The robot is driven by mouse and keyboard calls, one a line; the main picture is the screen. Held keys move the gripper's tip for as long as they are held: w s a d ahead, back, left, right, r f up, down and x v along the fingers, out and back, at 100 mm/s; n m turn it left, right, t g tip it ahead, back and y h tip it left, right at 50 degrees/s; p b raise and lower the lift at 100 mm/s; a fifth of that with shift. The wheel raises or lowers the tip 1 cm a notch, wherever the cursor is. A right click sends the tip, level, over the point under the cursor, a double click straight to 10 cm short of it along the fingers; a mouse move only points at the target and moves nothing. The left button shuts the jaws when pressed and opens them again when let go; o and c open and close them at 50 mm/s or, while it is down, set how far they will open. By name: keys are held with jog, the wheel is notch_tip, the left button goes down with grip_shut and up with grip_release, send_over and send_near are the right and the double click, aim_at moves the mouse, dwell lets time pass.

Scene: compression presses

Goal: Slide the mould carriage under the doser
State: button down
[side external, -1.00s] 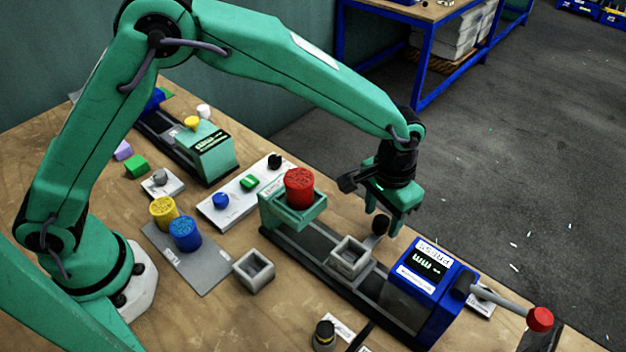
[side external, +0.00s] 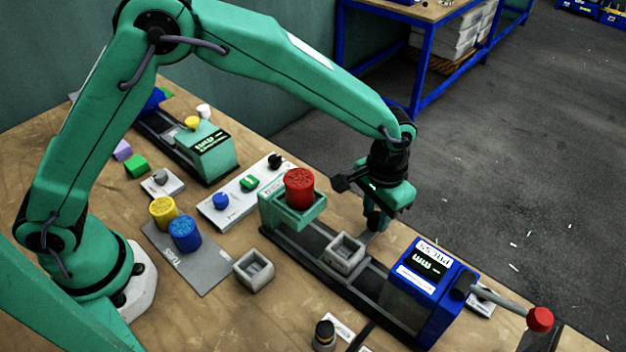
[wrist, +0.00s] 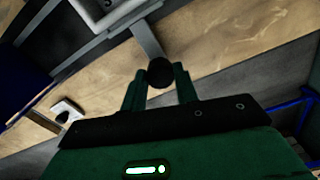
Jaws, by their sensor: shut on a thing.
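The mould carriage (side external: 345,253) is a grey square block with a hollow, sitting on a dark rail (side external: 312,240) between the doser and the press. The doser (side external: 292,210) is a green bracket at the rail's left end with a red cylinder (side external: 299,188) on top. A grey bar (wrist: 147,38) runs from the carriage to a round black knob (wrist: 160,72). My gripper (side external: 376,220) is shut on this knob at the rail's far side. The carriage shows only partly at the wrist view's top edge (wrist: 105,12). It stands right of the doser, not beneath it.
The blue press (side external: 432,285) with a red-tipped lever (side external: 540,319) stands at the rail's right end. A loose grey mould (side external: 254,270) and a plate with yellow and blue cylinders (side external: 186,234) lie in front. A button panel (side external: 236,203) lies left of the doser.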

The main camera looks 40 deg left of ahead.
jog(key=shift+a, duration=1.45)
jog(key=c, duration=1.1)
grip_release()
jog(key=shift+o, duration=0.2)
jog(key=shift+r, duration=0.1)
notch_tip(320, 180, up, 8)
